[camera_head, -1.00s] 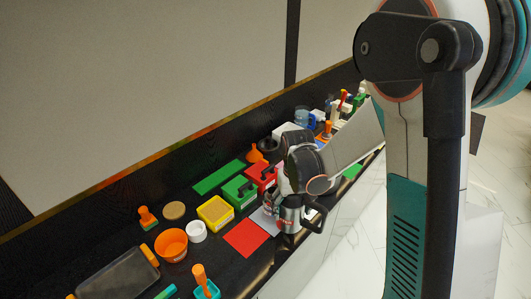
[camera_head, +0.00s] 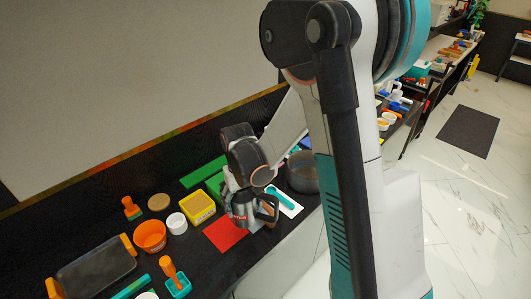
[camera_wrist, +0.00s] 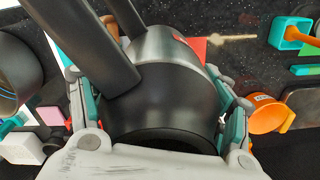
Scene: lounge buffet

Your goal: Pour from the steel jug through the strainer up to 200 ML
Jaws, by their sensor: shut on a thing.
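The steel jug (camera_head: 240,213), with a black handle, is in my gripper (camera_head: 232,195) near the counter's front edge, just right of the red mat. In the wrist view the jug's steel and black body (camera_wrist: 163,100) fills the middle between my gripper's teal fingers (camera_wrist: 160,92), which are shut on it from both sides. Its handle points up and left there. I cannot tell whether the jug touches the counter or is held just above it. The liquid inside is not visible. I cannot make out the strainer or a 200 ML mark in these frames.
A dark round pot (camera_head: 302,174) and a teal spoon (camera_head: 279,198) lie right of the jug, partly behind my arm. To the left are a yellow box (camera_head: 200,203), white cup (camera_head: 177,224), orange bowl (camera_head: 149,236) and dark tray (camera_head: 95,267). The red mat (camera_head: 226,235) is mostly bare.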

